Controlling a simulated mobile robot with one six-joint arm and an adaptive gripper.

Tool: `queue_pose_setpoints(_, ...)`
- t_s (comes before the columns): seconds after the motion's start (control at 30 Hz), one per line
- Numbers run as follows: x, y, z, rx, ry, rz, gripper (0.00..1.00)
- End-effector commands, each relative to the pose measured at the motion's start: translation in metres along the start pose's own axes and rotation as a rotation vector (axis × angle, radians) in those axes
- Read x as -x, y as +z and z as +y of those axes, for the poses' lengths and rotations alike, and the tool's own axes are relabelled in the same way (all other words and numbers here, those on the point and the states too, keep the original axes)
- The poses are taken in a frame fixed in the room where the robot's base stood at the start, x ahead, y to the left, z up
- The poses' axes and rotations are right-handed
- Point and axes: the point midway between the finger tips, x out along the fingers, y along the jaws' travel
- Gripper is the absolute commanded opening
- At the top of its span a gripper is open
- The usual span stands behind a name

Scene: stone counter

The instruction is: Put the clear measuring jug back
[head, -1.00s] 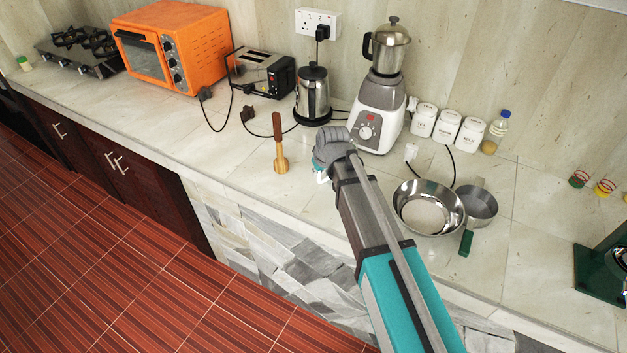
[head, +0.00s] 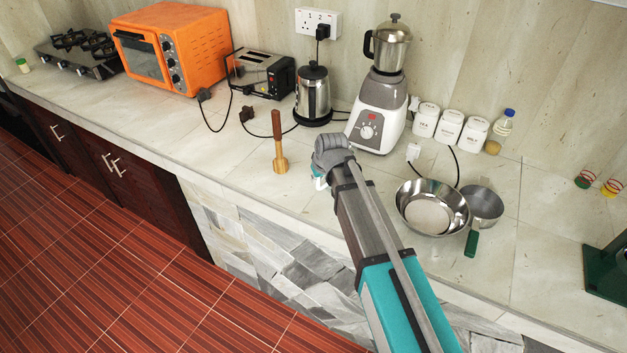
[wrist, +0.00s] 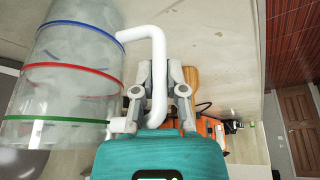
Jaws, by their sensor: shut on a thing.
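The clear measuring jug (wrist: 68,75) fills the left of the wrist view. It is see-through, with blue, red and green bands and a white handle (wrist: 158,75). My gripper (wrist: 161,72) is shut on the handle, one finger on each side. In the head view my arm reaches over the counter, and its wrist hides most of the gripper; I cannot make out the jug there. Only a small white and teal bit (head: 318,178) shows below the wrist, above the counter between the wooden masher and the blender.
The wooden masher (head: 278,145) stands left of my wrist. The blender (head: 378,115), kettle (head: 312,98), toaster (head: 262,72) and white canisters (head: 449,127) line the back. A steel bowl (head: 432,206) and a pan (head: 484,206) are at right. Bare counter (head: 535,235) lies beyond them.

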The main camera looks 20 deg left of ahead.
Motion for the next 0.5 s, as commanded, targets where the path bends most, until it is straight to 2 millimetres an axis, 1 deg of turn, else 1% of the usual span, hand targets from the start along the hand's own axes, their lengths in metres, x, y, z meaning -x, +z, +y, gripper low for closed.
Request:
queue_pose_setpoints(0.43,-0.0031,0.0014,0.0002,0.0,0.0,0.0,0.0)
queue_pose_setpoints(0.47,-0.002,0.001,0.0002,0.0,0.0,0.0,0.22)
queue_pose_setpoints(0.5,-0.0018,0.0008,0.0001,0.0,0.0,0.0,0.29)
